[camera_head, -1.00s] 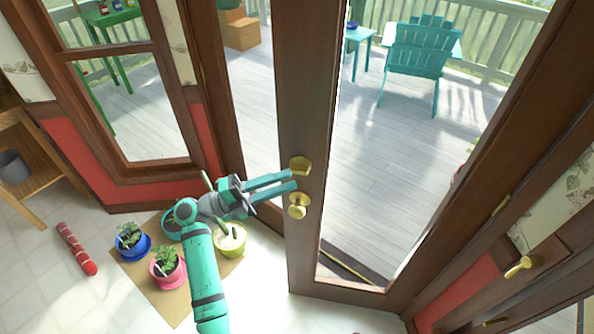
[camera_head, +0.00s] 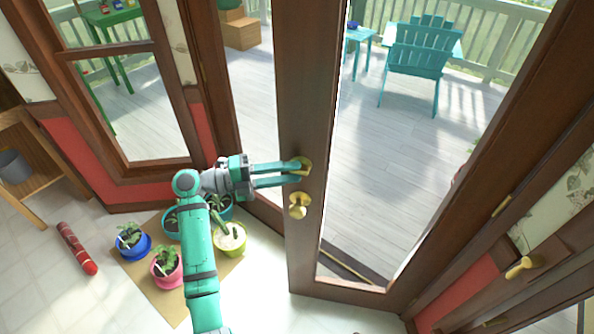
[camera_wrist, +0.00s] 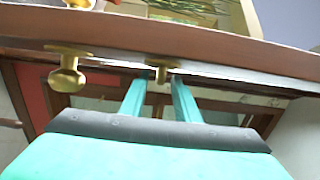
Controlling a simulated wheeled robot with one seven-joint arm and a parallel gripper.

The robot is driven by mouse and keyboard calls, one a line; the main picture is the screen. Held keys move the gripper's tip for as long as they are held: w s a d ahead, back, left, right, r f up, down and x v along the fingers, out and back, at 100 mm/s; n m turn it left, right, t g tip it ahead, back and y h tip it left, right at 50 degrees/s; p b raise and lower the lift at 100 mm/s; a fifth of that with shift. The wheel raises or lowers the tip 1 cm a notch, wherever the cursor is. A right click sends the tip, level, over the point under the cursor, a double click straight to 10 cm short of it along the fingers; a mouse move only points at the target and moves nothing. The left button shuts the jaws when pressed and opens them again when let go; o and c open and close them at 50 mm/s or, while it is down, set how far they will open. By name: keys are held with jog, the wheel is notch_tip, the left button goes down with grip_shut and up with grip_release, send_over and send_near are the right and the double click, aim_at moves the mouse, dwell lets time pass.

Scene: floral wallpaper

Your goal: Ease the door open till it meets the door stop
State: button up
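The brown wooden door (camera_head: 303,110) with a large glass pane stands partly open, with a gap to the frame at its left. It has a brass round knob (camera_head: 298,206) and a smaller brass fitting (camera_head: 303,166) above it. My gripper (camera_head: 303,173) reaches the door edge at the upper fitting, its two teal fingers apart. In the wrist view my gripper (camera_wrist: 158,82) has one finger on each side of the upper fitting (camera_wrist: 161,68); contact is unclear. The round knob (camera_wrist: 68,72) is to its left. I cannot identify a door stop.
Potted plants (camera_head: 166,262) stand on a brown mat (camera_head: 168,300) below my arm. A red cylinder (camera_head: 76,248) lies on the floor at left, near a wooden shelf (camera_head: 35,190). A brass handle (camera_head: 521,267) is at right. The deck beyond has a teal chair (camera_head: 418,50).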

jog(key=shift+x, duration=1.25)
jog(key=shift+c, duration=0.6)
